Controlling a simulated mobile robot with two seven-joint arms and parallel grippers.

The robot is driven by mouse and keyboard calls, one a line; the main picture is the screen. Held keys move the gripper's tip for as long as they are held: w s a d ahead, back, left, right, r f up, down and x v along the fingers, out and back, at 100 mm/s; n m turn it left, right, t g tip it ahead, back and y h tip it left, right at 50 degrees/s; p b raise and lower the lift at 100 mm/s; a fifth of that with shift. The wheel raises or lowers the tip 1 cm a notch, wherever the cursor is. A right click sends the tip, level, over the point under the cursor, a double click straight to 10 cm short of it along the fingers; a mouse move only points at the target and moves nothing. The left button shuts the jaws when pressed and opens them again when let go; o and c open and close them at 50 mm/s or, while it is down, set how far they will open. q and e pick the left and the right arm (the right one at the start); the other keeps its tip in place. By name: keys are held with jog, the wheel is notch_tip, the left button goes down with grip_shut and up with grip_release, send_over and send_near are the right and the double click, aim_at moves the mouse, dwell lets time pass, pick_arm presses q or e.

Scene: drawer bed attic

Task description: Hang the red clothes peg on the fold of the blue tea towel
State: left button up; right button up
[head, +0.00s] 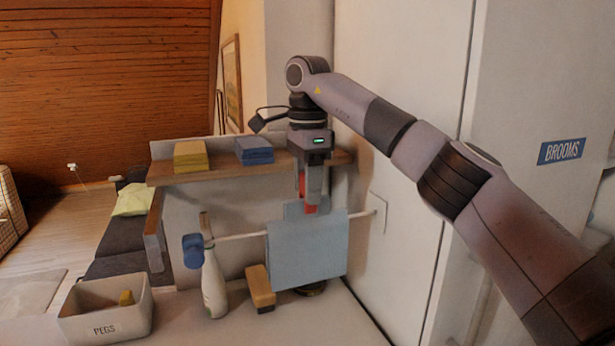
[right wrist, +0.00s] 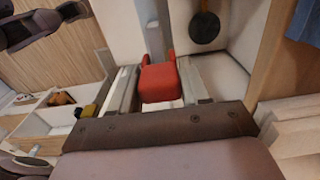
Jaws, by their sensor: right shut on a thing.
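The blue tea towel (head: 308,252) hangs folded over a thin white rail (head: 240,236) below the shelf. My right gripper (head: 310,204) points down just above the towel's fold, shut on the red clothes peg (head: 309,208). The peg also shows in the right wrist view (right wrist: 160,84), held between the two fingers. The peg's lower end is at the height of the fold in the head view. I cannot tell whether it touches the towel. My left gripper is not in view.
A wooden shelf (head: 225,171) above the rail carries yellow cloths (head: 190,156) and blue cloths (head: 254,151). A white wall (head: 395,200) closes the right side.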

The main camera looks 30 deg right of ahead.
jog(key=o, duration=1.1)
jog(key=shift+r, duration=3.55)
